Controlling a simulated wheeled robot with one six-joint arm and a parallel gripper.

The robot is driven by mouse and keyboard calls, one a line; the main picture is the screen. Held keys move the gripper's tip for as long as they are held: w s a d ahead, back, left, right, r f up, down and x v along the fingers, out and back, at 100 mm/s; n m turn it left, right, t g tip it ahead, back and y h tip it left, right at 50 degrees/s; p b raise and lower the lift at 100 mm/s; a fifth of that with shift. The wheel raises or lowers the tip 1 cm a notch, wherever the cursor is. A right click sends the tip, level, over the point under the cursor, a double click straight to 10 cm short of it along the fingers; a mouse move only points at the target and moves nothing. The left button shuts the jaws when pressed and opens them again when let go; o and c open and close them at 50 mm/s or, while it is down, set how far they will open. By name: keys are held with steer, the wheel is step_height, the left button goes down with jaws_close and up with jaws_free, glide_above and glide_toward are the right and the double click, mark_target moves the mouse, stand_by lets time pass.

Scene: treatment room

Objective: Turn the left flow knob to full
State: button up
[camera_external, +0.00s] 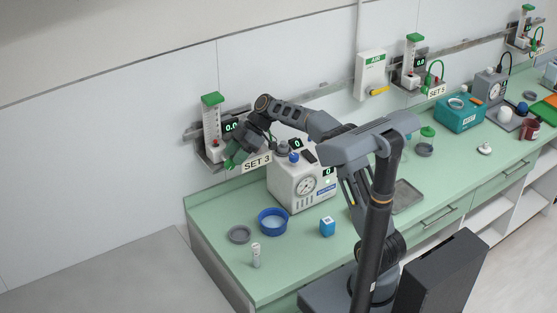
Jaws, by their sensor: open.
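The SET 3 flow unit (212,128) hangs on the wall rail at the left, with a clear upright tube and a green top. Its small display (231,126) reads about 0.0. My gripper (239,151) is at the lower right of this unit, in front of it, pointing down and left. It is open; I see nothing held between its fingers. The flow knob itself is not visible; the gripper and wrist cover that part of the unit. Whether the fingers touch it, I cannot tell. Green parts show beside the gripper.
Below stands a white suction machine (296,187) with a gauge. The SET 5 unit (411,67) is farther right. The counter's front left is mostly clear.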

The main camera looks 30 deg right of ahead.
mark_target(228, 161)
steer(key=shift+p+x, duration=0.35)
steer(key=shift+x, duration=1.6)
steer(key=shift+c, duration=0.4)
steer(key=c, duration=0.7)
